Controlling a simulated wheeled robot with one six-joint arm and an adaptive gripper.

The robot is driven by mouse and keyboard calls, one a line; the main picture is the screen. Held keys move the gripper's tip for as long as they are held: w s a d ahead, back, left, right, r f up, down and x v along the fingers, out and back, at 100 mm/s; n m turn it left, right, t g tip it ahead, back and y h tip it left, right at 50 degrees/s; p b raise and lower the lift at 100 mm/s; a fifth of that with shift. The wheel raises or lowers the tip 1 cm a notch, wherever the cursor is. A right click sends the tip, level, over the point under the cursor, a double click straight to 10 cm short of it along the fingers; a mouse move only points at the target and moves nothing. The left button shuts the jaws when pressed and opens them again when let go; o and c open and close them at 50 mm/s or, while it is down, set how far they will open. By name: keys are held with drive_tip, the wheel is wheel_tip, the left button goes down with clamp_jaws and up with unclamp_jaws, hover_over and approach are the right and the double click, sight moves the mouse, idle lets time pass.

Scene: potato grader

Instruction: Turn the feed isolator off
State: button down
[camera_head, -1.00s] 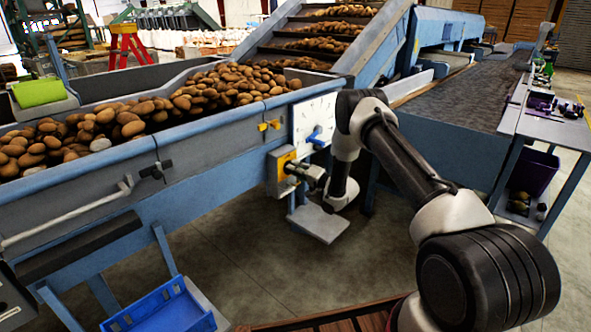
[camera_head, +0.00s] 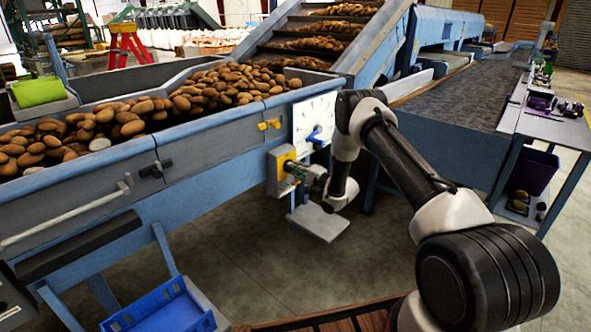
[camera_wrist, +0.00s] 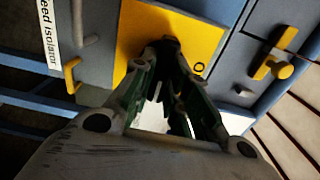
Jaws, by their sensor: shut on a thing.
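The feed isolator (camera_head: 276,168) is a grey box with a yellow plate on the side of the blue hopper. In the wrist view its yellow plate (camera_wrist: 190,22) fills the top middle, with a "feed isolator" label (camera_wrist: 48,35) at the left and an "O" mark right of the handle. My gripper (camera_head: 292,168) is at the plate; in the wrist view my gripper (camera_wrist: 165,62) has its fingertips closed together on the dark isolator handle (camera_wrist: 168,43). The fingers hide most of the handle, so its exact angle is unclear.
A white dial plate with a blue pointer (camera_head: 316,131) is just right of the isolator. A grey step-like plate (camera_head: 319,222) is below. A blue crate (camera_head: 160,308) stands at lower left.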

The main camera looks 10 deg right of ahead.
drive_tip(key=c, duration=1.4)
unclamp_jaws()
drive_tip(key=v, duration=1.2)
